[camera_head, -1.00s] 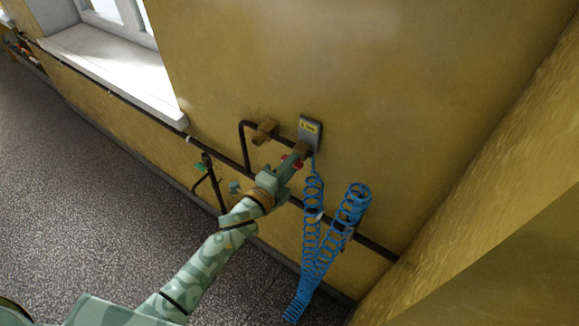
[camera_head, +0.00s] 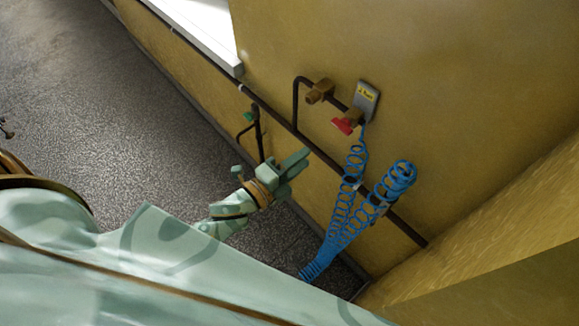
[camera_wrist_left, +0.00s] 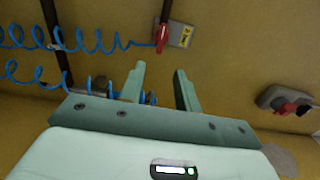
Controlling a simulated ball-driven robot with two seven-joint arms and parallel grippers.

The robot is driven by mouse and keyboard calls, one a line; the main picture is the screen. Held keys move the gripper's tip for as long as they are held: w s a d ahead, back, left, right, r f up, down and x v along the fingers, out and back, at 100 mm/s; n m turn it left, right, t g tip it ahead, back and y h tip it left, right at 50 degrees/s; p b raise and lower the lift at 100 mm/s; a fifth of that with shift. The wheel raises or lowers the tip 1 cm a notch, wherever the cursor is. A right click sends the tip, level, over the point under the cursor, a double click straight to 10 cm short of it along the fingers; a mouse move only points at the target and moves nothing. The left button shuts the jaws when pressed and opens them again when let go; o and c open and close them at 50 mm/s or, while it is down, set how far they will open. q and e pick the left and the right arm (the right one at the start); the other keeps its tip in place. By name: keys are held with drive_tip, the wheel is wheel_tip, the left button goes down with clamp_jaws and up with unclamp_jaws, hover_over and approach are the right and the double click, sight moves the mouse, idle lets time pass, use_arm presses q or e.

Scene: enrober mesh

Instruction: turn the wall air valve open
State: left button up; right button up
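The wall air valve (camera_head: 353,117) is a brass body at the end of a dark pipe, beside a small grey plate with a yellow label (camera_head: 367,93). Its red handle (camera_head: 343,125) juts out in front of it and looks roughly in line with the pipe. The handle also shows in the left wrist view (camera_wrist_left: 161,39), beyond the fingertips and clear of them. My left gripper (camera_head: 299,163) is below and left of the valve in the head view. In the left wrist view its fingers (camera_wrist_left: 160,80) are apart with nothing gripped. My right gripper is out of view.
Blue coiled hoses (camera_head: 352,205) hang below and right of the valve, close to my left gripper. A long dark pipe (camera_head: 275,117) runs along the wall. A green-handled fitting (camera_head: 249,117) stands at left.

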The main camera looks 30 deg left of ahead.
use_arm(q)
drive_tip(key=v, duration=0.3)
idle(0.5)
drive_tip(key=s+a+f+n+g+y+b, duration=0.15)
drive_tip(key=s+f+n, duration=0.25)
drive_tip(key=f, duration=0.5)
drive_tip(key=s+a+f+n+g+y, duration=0.2)
drive_tip(key=s+a+f+n+g, duration=0.15)
drive_tip(key=f, duration=0.65)
drive_tip(key=s+a+f+n+g+y, duration=0.25)
drive_tip(key=f+n, duration=0.25)
drive_tip(key=f, duration=0.4)
drive_tip(key=s+f+n+g+b, duration=0.2)
drive_tip(key=s+f+n+g, duration=0.1)
drive_tip(key=s+f, duration=0.6)
drive_tip(key=s+f+n+g+b, duration=0.2)
drive_tip(key=s+f+g, duration=0.3)
drive_tip(key=s+f, duration=0.4)
drive_tip(key=s+n, duration=0.1)
drive_tip(key=s, duration=0.6)
drive_tip(key=shift+a+y, duration=0.3)
drive_tip(key=shift+y, duration=0.1)
